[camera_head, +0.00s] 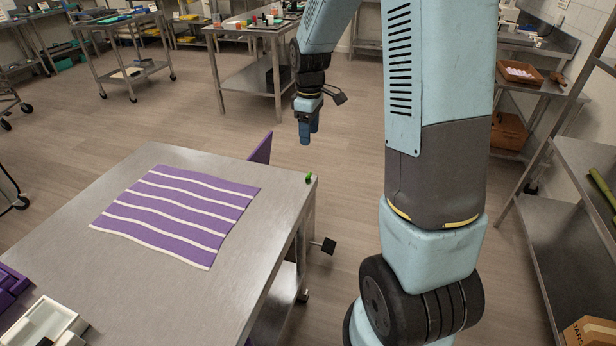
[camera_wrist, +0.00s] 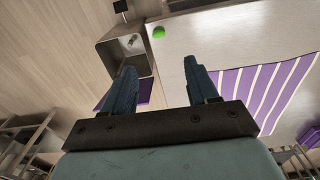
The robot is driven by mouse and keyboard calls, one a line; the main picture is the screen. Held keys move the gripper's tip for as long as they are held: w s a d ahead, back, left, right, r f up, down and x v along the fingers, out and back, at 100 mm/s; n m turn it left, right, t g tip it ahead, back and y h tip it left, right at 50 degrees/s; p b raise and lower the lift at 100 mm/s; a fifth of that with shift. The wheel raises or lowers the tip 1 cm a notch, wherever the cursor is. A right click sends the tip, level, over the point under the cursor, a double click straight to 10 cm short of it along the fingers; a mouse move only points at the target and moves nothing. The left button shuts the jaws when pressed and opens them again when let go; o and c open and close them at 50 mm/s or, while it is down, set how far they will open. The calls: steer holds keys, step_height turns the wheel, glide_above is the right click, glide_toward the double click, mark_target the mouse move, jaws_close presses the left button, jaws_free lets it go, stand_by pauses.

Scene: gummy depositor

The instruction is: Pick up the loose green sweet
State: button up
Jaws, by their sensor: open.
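The loose green sweet (camera_head: 308,177) lies on the steel table (camera_head: 182,290), close to its far right corner. It also shows in the wrist view (camera_wrist: 158,32), above and between the fingertips, near the table's edge. My gripper (camera_head: 308,138) hangs in the air beyond that corner, pointing down and apart from the sweet. In the wrist view its two dark blue fingers (camera_wrist: 159,68) are spread wide with nothing between them.
A purple and white striped cloth (camera_head: 180,212) covers the middle of the table. A white tray (camera_head: 47,325) and purple pieces (camera_head: 10,285) stand at the near left. A purple panel (camera_head: 261,149) sticks up behind the far edge. Bare tabletop surrounds the sweet.

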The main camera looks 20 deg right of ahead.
mark_target(309, 176)
steer(key=f, duration=1.5)
steer(key=shift+w, duration=0.4)
jaws_close()
steer(key=shift+r, duration=0.1)
